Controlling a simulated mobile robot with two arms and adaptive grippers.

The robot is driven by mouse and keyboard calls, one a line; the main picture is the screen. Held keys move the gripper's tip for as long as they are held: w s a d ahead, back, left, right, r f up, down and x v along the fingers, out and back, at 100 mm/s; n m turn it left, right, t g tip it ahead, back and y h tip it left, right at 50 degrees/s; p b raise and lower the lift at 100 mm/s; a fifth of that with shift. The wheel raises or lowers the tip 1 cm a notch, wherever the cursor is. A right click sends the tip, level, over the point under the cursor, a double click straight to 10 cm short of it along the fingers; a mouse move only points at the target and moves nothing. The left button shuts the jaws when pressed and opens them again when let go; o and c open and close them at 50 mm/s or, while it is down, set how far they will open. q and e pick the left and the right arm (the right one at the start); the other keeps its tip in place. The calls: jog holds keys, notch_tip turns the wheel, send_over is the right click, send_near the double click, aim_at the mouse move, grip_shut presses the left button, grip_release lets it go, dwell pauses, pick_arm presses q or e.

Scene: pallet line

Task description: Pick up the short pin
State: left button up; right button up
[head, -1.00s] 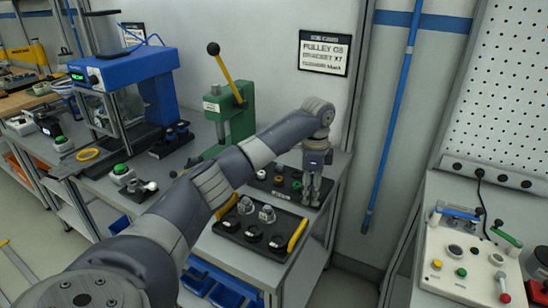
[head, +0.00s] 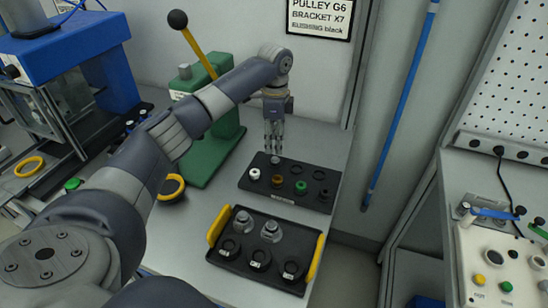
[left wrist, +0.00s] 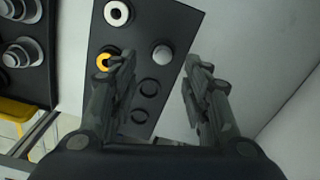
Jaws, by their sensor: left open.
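A small grey round-topped pin (head: 275,160), seemingly the short pin, stands at the back edge of a black tray (head: 245,183). In the left wrist view the pin (left wrist: 162,54) appears between the fingertips, apart from both. My left gripper (head: 273,150) points down just above it, fingers open and empty. In the left wrist view the gripper (left wrist: 158,68) frames the pin, with an orange ring (left wrist: 104,61) by the left finger. The pin's lower part is hidden. My right gripper is not in view.
The tray also holds a white ring (head: 255,174), a green ring (head: 301,187) and black parts. A yellow-handled tray (head: 214,262) with pulleys lies in front. A green press (head: 205,150) stands left, close to my arm. The wall is behind.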

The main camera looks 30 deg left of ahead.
aim_at(275, 158)
pick_arm(q)
jog(key=shift+w+f, duration=0.1)
jog(key=shift+f, duration=0.45)
jog(key=shift+a+f, duration=0.2)
jog(key=shift+f, duration=0.15)
notch_tip(275, 158, down, 4)
jog(key=shift+d+f+p, duration=0.15)
jog(key=shift+p, duration=0.55)
jog(key=shift+w+f, duration=0.1)
jog(key=shift+f, duration=0.3)
jog(key=shift+c, duration=0.6)
grip_shut()
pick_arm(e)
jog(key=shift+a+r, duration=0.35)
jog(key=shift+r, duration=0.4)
